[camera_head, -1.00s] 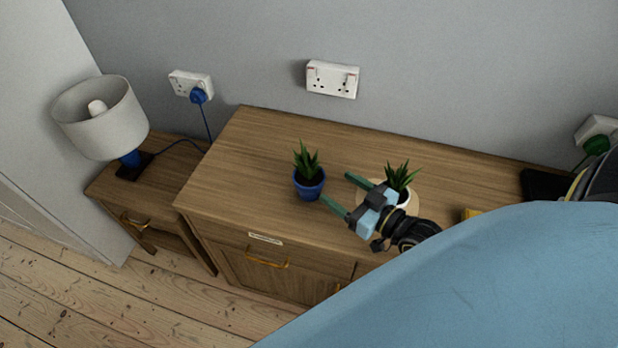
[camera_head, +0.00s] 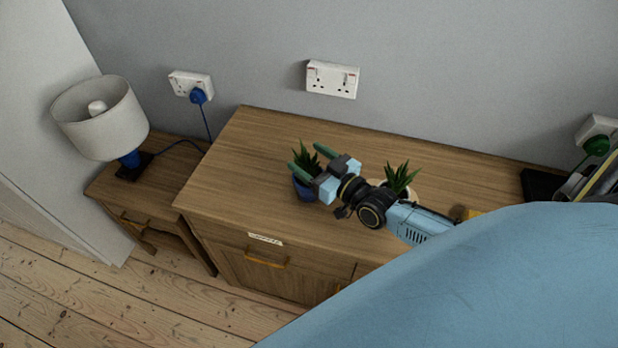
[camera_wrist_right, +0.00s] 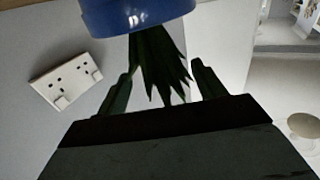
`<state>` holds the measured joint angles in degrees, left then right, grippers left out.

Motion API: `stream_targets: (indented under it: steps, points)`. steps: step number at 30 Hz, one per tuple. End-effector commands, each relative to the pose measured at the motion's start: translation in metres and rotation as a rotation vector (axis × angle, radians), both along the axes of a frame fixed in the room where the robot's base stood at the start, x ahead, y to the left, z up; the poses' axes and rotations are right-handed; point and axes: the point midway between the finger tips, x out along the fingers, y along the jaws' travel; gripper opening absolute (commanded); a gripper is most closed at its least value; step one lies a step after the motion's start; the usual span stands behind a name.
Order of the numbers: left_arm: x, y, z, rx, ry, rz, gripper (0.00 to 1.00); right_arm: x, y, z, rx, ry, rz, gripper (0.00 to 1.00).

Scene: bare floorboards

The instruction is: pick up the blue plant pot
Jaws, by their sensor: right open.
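The blue plant pot (camera_head: 303,192) holds a spiky green plant and stands upright on the wooden cabinet. My right gripper (camera_head: 306,158) is open, with one green finger on each side of the plant in the head view. In the right wrist view the pot (camera_wrist_right: 140,14) appears upside down at the top edge, and its leaves hang between the two fingers of the right gripper (camera_wrist_right: 163,78). I cannot tell whether the fingers touch the pot or leaves. The gripper hides part of the pot. My left gripper is not in view.
A second plant (camera_head: 398,178) stands behind my right wrist, its pot mostly hidden. A lamp (camera_head: 103,118) stands on a lower side table (camera_head: 180,177) at left. Dark items (camera_head: 545,184) lie at right. The cabinet's left top (camera_head: 235,160) is clear.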

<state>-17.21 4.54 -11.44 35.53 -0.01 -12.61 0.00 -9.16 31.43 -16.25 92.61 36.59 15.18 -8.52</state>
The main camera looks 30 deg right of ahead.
Motion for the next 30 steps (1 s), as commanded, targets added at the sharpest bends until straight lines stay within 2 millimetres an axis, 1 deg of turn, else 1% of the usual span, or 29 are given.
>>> stream_targets:
  steps: [1, 3, 6, 13, 14, 27, 29, 30]
  points:
    - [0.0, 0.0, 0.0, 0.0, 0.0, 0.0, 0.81, 0.009, 0.002, 0.001, 0.0, -0.002, -0.001, 0.69]
    - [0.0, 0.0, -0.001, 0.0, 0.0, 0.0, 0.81, 0.016, 0.004, 0.001, 0.0, -0.001, 0.0, 0.69]
    - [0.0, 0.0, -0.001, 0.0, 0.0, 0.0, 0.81, 0.022, 0.005, 0.0, -0.001, 0.0, 0.0, 0.69]
    - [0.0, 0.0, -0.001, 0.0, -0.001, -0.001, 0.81, 0.023, 0.006, 0.0, -0.001, 0.001, 0.0, 0.69]
    - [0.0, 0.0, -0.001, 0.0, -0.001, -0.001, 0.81, 0.023, 0.006, 0.0, -0.001, 0.001, 0.0, 0.68]
    - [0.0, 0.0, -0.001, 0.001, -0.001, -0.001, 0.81, 0.023, 0.006, 0.0, 0.0, 0.001, 0.0, 0.1]
    - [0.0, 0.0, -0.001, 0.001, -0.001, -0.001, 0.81, 0.023, 0.006, 0.0, 0.0, 0.001, 0.0, 0.02]
    - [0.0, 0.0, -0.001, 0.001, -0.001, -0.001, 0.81, 0.023, 0.006, 0.0, 0.0, 0.001, 0.0, 0.0]
